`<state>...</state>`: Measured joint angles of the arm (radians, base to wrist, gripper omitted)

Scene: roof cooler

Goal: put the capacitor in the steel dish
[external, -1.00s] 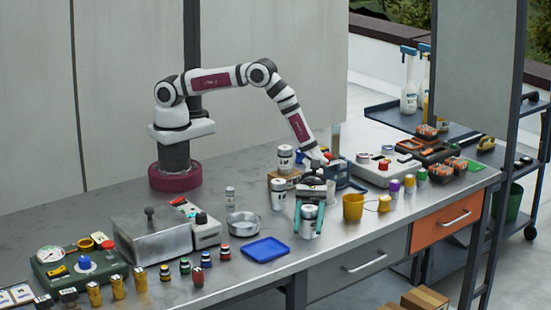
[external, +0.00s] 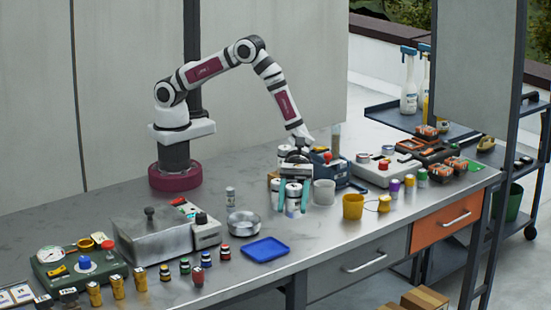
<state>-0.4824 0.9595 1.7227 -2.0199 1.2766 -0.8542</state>
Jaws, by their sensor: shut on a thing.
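The capacitor (external: 293,191), a silver can with a dark-marked label, is between the teal fingers of my gripper (external: 293,207). My gripper is shut on it, and its body hides the top. The steel dish (external: 243,234) is a shallow round metal bowl on the bench, left of my gripper. I see nothing in it. I cannot tell exactly how high the capacitor is held.
A blue tray (external: 266,249) lies in front of the dish, and a small can (external: 230,194) stands behind it. A grey cup (external: 324,191) and yellow cup (external: 353,207) stand right of my gripper. A metal box (external: 150,240) is at left. Bare bench separates gripper and dish.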

